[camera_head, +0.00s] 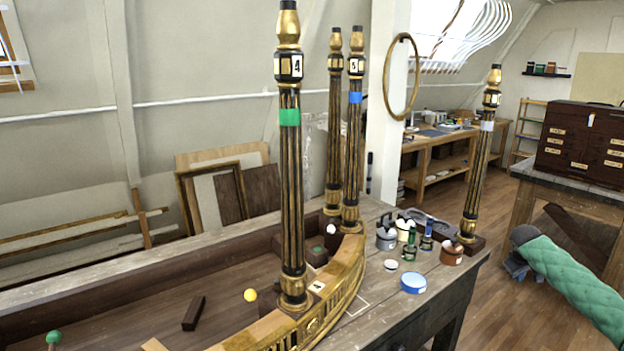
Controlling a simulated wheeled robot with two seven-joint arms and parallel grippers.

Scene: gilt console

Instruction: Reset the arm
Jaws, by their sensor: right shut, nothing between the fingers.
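My right arm, in a green quilted sleeve, comes in from the right edge. My right gripper (514,271) is shut and empty, low over the floor, to the right of the workbench and apart from it. My left gripper is not in view. On the workbench (405,330) a curved gilt console rail (345,262) carries upright black-and-gold legs. The leg marked 4 (291,190) has a green band, and the leg marked 5 (353,150) has a blue band. Another leg (334,130) stands behind them.
A leg with a pale band (480,165) stands on a dark block near the bench's right end. Pots (386,238), a copper-coloured jar (452,253) and a blue tin (413,283) stand nearby. A side table with a dark drawer chest (585,140) is behind my gripper. Open floor lies between.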

